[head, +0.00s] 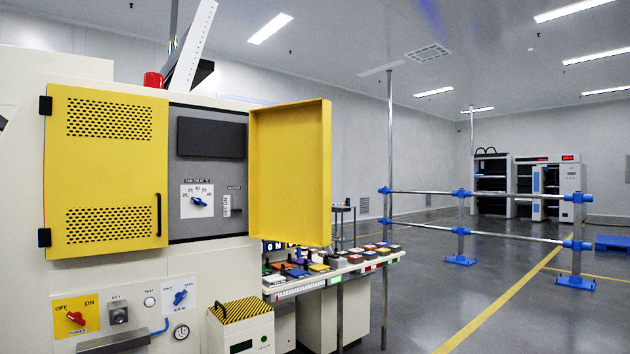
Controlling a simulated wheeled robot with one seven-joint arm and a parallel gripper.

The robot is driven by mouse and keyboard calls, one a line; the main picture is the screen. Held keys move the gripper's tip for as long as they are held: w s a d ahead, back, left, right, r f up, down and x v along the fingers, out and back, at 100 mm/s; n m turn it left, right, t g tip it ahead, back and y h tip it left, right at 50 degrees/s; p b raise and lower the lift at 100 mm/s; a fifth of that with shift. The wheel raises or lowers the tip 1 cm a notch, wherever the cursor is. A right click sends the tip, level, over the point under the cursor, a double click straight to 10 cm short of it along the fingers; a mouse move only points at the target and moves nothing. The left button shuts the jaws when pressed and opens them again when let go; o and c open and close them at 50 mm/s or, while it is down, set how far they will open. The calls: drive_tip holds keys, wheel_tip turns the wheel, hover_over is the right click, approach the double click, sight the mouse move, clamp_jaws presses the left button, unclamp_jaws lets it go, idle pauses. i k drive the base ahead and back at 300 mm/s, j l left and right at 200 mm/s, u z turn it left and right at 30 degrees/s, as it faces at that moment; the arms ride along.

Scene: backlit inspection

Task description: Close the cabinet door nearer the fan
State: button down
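A cabinet with a grey inner panel (208,222) has two yellow doors. The left door (108,190) has two vent patches, a black handle on its right side and black hinges on its left; it looks shut. The right door (290,175) stands wide open, swung out to the right of the panel. The panel bears a dark screen (211,138), a blue dial (198,201) and a small switch. I cannot make out a fan; small lettering above the dial is hard to read. My gripper is not in view.
Below the cabinet are a red power knob (76,318), a blue knob (180,297) and a striped-top box (240,325). A bench (335,268) with several coloured blocks stands below and behind the open door. A blue-jointed rail (485,242) stands right; floor before it is clear.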

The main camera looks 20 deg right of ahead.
sight(290, 144)
drive_tip(key=i+l+z, duration=0.15)
drive_tip(key=z, duration=0.25)
drive_tip(key=i+l+z, duration=0.1)
drive_tip(key=z, duration=0.25)
drive_tip(key=i+z, duration=0.25)
drive_tip(key=z, duration=0.15)
drive_tip(key=i+l, duration=0.1)
drive_tip(key=i, duration=1.9)
drive_tip(key=i+u, duration=0.1)
drive_tip(key=u, duration=0.3)
drive_tip(key=i+u, duration=0.1)
drive_tip(key=u, duration=0.3)
drive_tip(key=i+u, duration=0.1)
drive_tip(key=u, duration=0.35)
drive_tip(key=l+u, duration=0.15)
drive_tip(key=u, duration=1.95)
drive_tip(key=i+l, duration=0.05)
drive_tip(key=l, duration=0.05)
